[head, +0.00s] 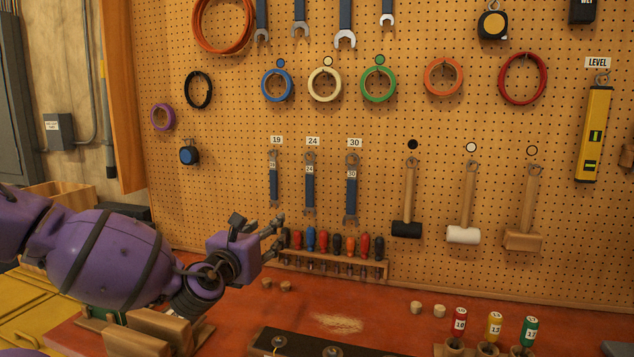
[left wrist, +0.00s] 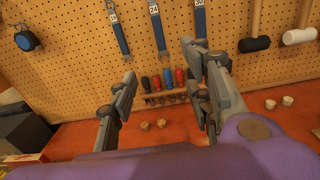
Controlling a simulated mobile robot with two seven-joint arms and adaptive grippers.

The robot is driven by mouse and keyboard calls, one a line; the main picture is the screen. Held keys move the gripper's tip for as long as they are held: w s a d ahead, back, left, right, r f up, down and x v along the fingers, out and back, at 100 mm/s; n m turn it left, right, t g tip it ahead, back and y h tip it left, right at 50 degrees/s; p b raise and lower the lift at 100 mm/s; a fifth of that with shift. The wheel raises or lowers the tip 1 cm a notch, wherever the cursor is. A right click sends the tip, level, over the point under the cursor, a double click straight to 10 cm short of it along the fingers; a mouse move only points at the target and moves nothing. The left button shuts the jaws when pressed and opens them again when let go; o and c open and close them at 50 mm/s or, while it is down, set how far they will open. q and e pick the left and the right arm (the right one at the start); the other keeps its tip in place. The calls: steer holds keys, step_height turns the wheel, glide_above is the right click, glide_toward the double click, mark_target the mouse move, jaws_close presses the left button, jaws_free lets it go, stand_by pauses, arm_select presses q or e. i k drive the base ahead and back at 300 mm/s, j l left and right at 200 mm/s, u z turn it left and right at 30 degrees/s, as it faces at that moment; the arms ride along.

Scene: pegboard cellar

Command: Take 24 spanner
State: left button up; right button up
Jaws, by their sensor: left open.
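The 24 spanner (head: 310,185) is blue-handled and hangs on the pegboard below the "24" label, between the 19 spanner (head: 273,180) and the 30 spanner (head: 351,190). In the left wrist view the lower part of the 24 spanner (left wrist: 158,32) shows at the top, ahead of the gripper. My left gripper (head: 275,232) is open and empty. It is below and left of the 24 spanner in the head view, and apart from it. In the left wrist view its two fingers (left wrist: 160,67) stand wide apart. My right gripper is not in view.
A rack of screwdrivers (head: 330,265) stands at the board's foot, close to the left gripper. Three mallets (head: 408,205) hang to the right. Wooden blocks (head: 140,330) and numbered red, yellow and green items (head: 494,328) are on the red bench (head: 400,290).

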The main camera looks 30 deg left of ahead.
mark_target(309, 176)
steer(key=i+j, duration=0.2)
steer(key=i, duration=0.25)
steer(key=i+j, duration=0.2)
steer(key=i, duration=0.2)
